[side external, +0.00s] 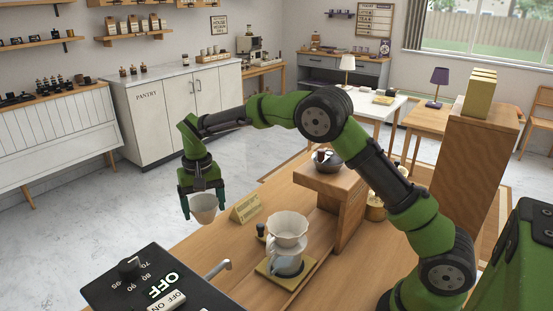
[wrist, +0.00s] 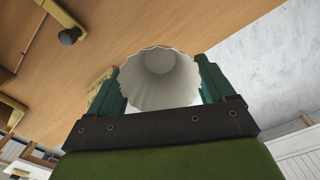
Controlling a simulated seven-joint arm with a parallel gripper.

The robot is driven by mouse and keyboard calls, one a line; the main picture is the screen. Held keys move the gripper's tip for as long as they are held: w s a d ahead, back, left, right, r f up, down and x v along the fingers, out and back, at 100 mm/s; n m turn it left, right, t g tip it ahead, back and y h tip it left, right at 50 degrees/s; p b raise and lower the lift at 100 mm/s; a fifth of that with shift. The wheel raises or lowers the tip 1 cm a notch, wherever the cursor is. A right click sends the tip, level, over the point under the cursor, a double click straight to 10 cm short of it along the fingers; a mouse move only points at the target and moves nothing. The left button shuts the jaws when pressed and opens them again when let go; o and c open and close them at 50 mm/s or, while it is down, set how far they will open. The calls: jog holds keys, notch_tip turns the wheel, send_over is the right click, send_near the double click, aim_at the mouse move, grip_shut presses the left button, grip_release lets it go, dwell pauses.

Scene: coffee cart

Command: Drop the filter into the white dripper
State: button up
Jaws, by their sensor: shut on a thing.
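My gripper (side external: 202,203) is shut on a pale fluted paper filter (side external: 203,208), held upright in the air to the left of the cart top. In the wrist view the filter (wrist: 160,78) sits between the two green fingers, its scalloped mouth facing the camera. The white dripper (side external: 288,227) stands on a glass server (side external: 286,261) on a yellowish pad, to the right of the filter and apart from it. The dripper is not clearly visible in the wrist view.
A small folded sign (side external: 246,207) stands between the filter and the dripper.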

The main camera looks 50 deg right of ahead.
jog(key=shift+r, duration=0.8)
jog(key=shift+r, duration=0.2)
jog(key=s+d+r, duration=0.4)
jog(key=s+r, duration=0.4)
jog(key=r, duration=0.4)
jog(key=s+d+r, duration=0.2)
jog(key=s+r, duration=0.1)
jog(key=s, duration=0.5)
jog(key=shift+s+d+f, duration=0.15)
jog(key=shift+s+f, duration=0.8)
jog(key=shift+f, duration=0.3)
jog(key=shift+s+d+f, duration=0.15)
jog(key=shift+s+f, duration=0.75)
jog(key=shift+f, duration=0.35)
jog(key=shift+s+d+f, duration=0.15)
jog(key=shift+s+f, duration=0.8)
jog(key=shift+f, duration=0.3)
